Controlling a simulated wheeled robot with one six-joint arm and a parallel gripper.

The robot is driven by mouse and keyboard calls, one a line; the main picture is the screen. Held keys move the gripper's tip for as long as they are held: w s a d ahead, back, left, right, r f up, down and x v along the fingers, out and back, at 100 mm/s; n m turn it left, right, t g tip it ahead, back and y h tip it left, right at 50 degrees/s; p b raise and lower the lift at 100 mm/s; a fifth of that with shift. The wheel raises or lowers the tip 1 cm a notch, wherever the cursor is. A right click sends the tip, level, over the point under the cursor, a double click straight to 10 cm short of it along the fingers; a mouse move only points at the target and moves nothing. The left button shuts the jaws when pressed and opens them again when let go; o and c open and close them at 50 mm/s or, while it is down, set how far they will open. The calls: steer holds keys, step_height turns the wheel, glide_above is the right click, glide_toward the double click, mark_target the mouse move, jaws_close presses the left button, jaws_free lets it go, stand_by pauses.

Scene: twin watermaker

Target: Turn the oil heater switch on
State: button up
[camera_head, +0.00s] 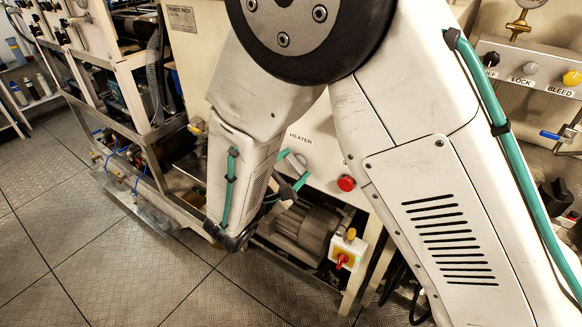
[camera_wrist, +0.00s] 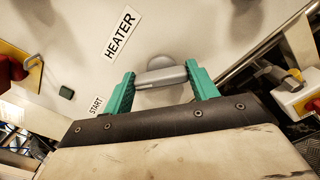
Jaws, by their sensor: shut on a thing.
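The heater switch (camera_wrist: 160,77) is a grey bar-shaped knob on a pale panel, near the HEATER label (camera_wrist: 119,35). My gripper (camera_wrist: 161,84) has a green finger at each end of the bar and is shut on it. In the head view the HEATER panel (camera_head: 318,158) is partly behind my arm. My gripper (camera_head: 288,184) also shows there at the panel, small and partly hidden by my wrist.
A red button (camera_head: 347,183) sits right of the switch on the panel. A motor (camera_head: 302,228) and a red-and-yellow switch box (camera_head: 345,252) are below. A START label (camera_wrist: 96,105) and a small green button (camera_wrist: 66,92) are nearby. Open floor (camera_head: 130,270) lies at left.

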steer(key=m, duration=0.5)
steer(key=shift+s+m, duration=0.1)
steer(key=shift+m, duration=0.2)
steer(key=m, duration=0.4)
steer(key=shift+d+f+m, duration=0.1)
steer(key=shift+f+m, duration=0.05)
steer(key=shift+m, duration=0.15)
steer(key=shift+o, duration=0.2)
steer(key=shift+c, duration=0.2)
steer(key=o, duration=1)
steer(key=shift+s, duration=0.15)
steer(key=v, duration=0.7)
steer(key=shift+s+a, duration=0.25)
steer(key=shift+a, duration=0.05)
